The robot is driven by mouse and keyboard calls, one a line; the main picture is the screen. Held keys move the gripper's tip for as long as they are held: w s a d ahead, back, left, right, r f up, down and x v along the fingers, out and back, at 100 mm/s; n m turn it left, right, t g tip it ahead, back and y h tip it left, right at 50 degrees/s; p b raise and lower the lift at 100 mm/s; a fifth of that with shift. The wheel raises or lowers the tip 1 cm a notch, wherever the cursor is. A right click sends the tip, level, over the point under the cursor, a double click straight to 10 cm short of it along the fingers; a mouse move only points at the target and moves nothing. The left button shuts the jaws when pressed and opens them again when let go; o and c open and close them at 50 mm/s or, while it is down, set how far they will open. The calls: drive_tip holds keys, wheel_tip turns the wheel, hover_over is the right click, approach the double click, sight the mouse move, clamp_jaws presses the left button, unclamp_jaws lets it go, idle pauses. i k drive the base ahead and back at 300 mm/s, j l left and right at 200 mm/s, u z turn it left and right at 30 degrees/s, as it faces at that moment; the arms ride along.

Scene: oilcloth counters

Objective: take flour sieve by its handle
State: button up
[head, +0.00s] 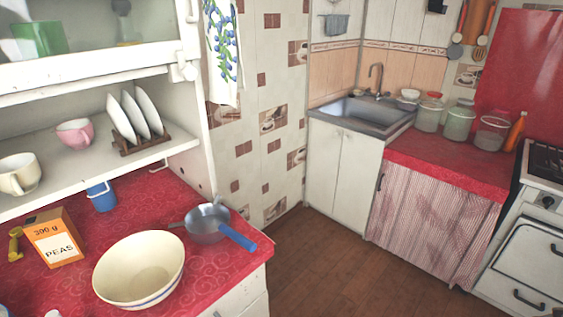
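The flour sieve, as far as I can tell, is the grey metal round vessel (205,222) with a blue handle (238,237). It sits on the red oilcloth counter (205,282) at the lower left of the head view, near the counter's right edge. The handle points right and toward the front, close to that edge. A small grey tab sticks out on the vessel's left side. Its mesh is too small to make out. My gripper is not in view.
A large cream bowl (139,271) stands just left of the sieve, in front. An orange peas box (54,238) and a blue cup (101,196) are farther left. A white shelf (60,186) overhangs the counter's back. Brown floor (325,262) is clear to the right.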

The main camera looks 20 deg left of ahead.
sight(206, 223)
drive_tip(key=u, duration=1.4)
drive_tip(key=i+j+z, duration=0.25)
drive_tip(key=k, duration=0.05)
